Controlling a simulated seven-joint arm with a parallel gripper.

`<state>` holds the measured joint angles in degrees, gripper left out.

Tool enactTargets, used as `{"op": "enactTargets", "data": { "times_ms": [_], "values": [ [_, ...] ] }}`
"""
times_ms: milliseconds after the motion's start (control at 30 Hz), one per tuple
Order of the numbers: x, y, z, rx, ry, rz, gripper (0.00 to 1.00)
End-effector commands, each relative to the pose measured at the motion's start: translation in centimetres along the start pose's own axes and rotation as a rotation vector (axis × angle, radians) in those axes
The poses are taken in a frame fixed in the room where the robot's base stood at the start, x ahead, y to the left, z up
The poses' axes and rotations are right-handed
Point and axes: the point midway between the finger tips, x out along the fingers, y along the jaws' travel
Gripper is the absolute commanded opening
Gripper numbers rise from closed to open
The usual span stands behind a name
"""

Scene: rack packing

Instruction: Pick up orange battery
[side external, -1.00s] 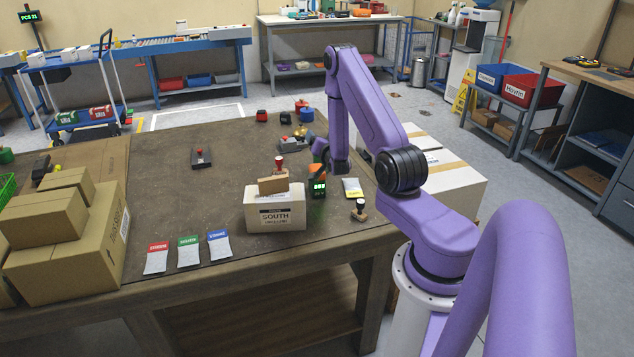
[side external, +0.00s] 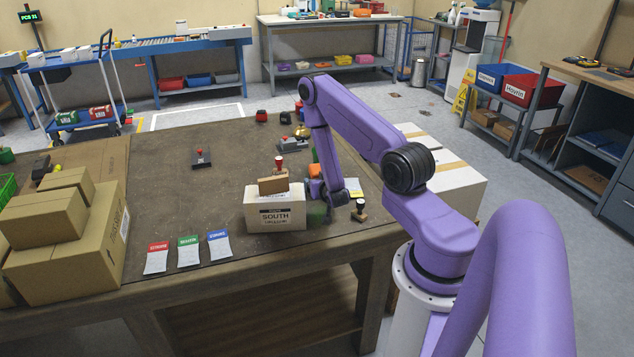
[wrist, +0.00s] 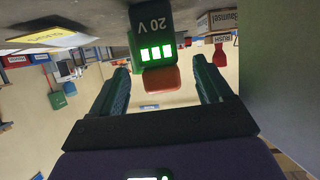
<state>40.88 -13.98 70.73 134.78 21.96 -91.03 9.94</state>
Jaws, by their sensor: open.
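The orange battery stands on the table right of the SOUTH box. In the wrist view its dark body (wrist: 152,30) shows "20 V" and lit green bars, with an orange part (wrist: 161,80) between my fingers. In the side view its orange part (side external: 315,170) shows behind my gripper (side external: 318,208), which hides most of the body. My gripper is open in the wrist view too (wrist: 161,68), with one green finger on each side of the battery and gaps to both. I cannot tell how far the fingertips are from it in depth.
The SOUTH box (side external: 275,210) stands close left of my gripper, with a brown block (side external: 273,185) and a red-handled stamp (side external: 279,164) at it. A wooden-handled stamp (side external: 360,208) and a yellow-white packet (side external: 354,187) are at the right.

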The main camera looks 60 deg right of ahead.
Motion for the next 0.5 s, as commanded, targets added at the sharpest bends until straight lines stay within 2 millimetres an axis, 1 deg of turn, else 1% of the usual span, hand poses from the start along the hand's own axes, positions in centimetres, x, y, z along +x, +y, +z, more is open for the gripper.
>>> {"op": "enactTargets", "data": {
  "times_ms": [300,400,500],
  "values": [
    [4.0,0.1,0.0,0.002,0.002,0.001,0.79],
    [5.0,0.1,-0.1,0.003,0.002,0.001,0.79],
    [5.5,0.0,-0.1,0.002,0.001,0.000,0.79]
  ]
}}
